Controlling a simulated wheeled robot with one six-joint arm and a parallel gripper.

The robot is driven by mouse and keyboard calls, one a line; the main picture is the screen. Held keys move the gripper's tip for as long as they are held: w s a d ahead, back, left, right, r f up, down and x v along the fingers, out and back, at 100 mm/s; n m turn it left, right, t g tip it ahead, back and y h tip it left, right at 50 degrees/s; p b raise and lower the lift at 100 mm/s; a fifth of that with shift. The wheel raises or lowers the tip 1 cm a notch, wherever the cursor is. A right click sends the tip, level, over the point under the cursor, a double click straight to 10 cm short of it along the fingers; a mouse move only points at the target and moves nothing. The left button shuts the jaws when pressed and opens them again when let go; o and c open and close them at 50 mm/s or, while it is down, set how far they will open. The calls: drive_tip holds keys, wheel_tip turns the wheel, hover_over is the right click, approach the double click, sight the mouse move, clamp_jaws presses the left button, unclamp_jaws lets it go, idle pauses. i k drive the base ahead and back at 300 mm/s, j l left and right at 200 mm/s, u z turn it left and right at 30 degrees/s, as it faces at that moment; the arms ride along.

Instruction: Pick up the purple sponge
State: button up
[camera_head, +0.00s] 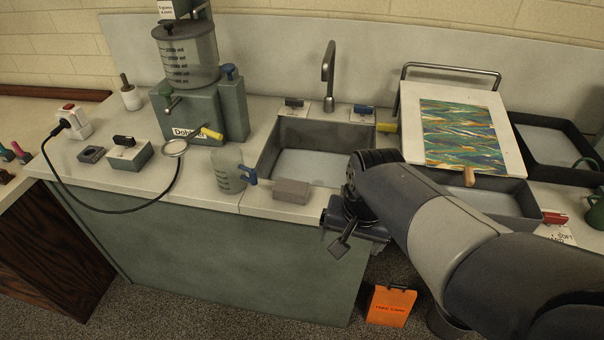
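A dull grey-mauve block (292,190), which looks like the sponge, lies flat on the counter's front strip, just in front of the sink. Its colour reads more grey than purple. My gripper (341,243) hangs past the counter's front edge, right of the block and lower in the picture. It is apart from the block and points downward. Only one dark finger shows clearly, so its opening cannot be made out. No object is visible in it.
A clear measuring jug (229,171) with a blue handle stands left of the block. The sink (268,150) with a tap (329,78) lies behind. A marbled board (406,112) rests over a dark tray (523,208) at right. An orange sign (391,306) stands on the floor.

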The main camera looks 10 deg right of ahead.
sight(284, 190)
drive_tip(key=i+j, duration=0.2)
drive_tip(key=j, duration=0.2)
drive_tip(key=i+j, duration=0.15)
drive_tip(key=j, duration=0.2)
drive_tip(key=i+j+z, duration=0.1)
drive_tip(key=j, duration=0.3)
drive_tip(key=i, duration=0.1)
